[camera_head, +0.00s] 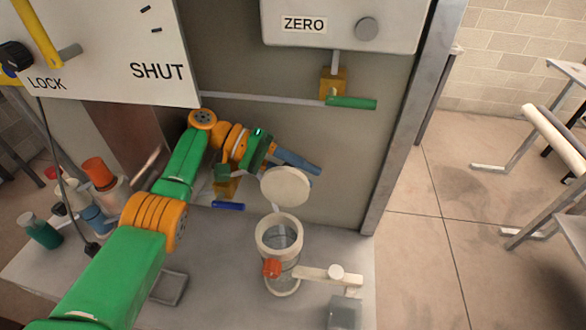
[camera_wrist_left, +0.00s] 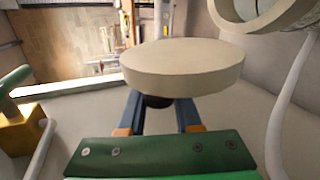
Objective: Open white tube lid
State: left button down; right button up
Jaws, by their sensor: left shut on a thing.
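The cream-white round lid (camera_head: 285,186) is off the mouth of the clear tube (camera_head: 279,240) and tilted above and behind its pale rim. My left gripper (camera_head: 299,163) reaches in from behind the lid. In the left wrist view, its blue fingers are shut on a dark knob under the lid (camera_wrist_left: 182,72). The tube's open rim (camera_wrist_left: 262,14) shows at the top right there, apart from the lid. A thin pale strip runs between lid and tube in the head view; whether it joins them is unclear. My right gripper is out of view.
The tube stands on a grey bench (camera_head: 225,265) with an orange-red fitting (camera_head: 271,268) and a pale valve arm (camera_head: 325,273). Several bottles (camera_head: 95,205) stand at left. A green-handled valve (camera_head: 350,103) and a blue handle (camera_head: 228,206) are close to my arm.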

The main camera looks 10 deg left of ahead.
pick_arm(q)
jog(key=shift+f, duration=0.25)
jog(key=c, duration=0.6)
grip_release()
jog(key=shift+r, duration=0.1)
